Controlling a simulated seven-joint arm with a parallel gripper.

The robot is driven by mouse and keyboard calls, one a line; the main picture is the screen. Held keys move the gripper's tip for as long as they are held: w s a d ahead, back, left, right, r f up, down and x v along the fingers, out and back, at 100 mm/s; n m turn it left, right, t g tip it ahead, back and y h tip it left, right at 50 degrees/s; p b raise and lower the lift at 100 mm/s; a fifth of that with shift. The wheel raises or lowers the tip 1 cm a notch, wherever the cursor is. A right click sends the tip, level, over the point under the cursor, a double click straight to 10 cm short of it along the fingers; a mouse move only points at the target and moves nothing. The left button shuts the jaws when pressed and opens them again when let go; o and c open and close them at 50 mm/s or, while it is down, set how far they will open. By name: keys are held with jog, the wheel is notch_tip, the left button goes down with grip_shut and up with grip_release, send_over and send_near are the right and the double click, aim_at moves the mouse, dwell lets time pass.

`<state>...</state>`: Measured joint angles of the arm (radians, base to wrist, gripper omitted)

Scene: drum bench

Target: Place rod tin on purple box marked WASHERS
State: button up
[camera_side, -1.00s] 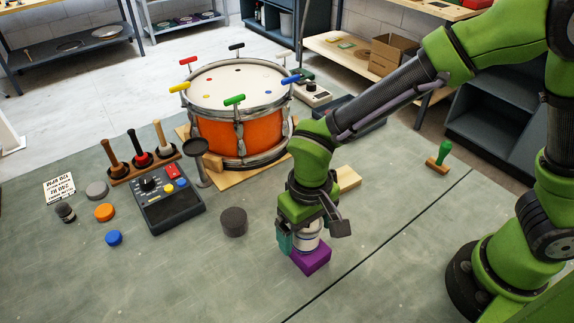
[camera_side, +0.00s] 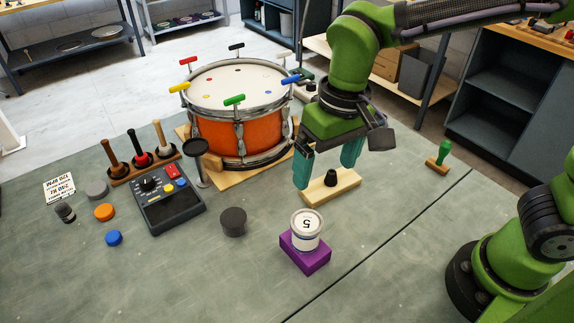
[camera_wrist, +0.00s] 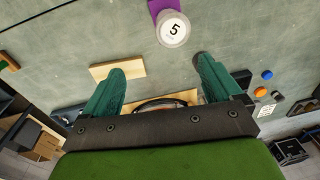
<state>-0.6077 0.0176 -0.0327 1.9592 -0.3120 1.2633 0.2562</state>
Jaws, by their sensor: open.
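The white tin marked 5 (camera_side: 306,229) stands upright on top of the purple box (camera_side: 305,254) near the front middle of the bench. The side of the box that would carry its lettering cannot be read. In the wrist view the tin (camera_wrist: 173,29) shows at the top, with part of the purple box (camera_wrist: 160,6) behind it. My gripper (camera_side: 326,180) is open and empty, raised above and behind the tin, clear of it. In the wrist view the two green fingers (camera_wrist: 160,75) are spread apart with nothing between them.
A wooden block with a dark knob (camera_side: 331,187) lies below my gripper. The orange drum (camera_side: 238,125) with coloured keys stands behind. A dark grey round piece (camera_side: 233,222) sits left of the purple box. A green-handled stamp (camera_side: 439,157) stands at right.

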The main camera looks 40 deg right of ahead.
jog(key=s+d+r+m+t, duration=0.1)
jog(key=s+d+r+t, duration=0.1)
jog(key=d, duration=0.6)
jog(key=s+d+r+m+t+y, duration=0.1)
jog(key=s+d+r+m+t, duration=0.1)
jog(key=d, duration=0.6)
jog(key=shift+s+d+r+t, duration=0.2)
jog(key=shift+s+t, duration=0.4)
jog(key=shift+t, duration=0.6)
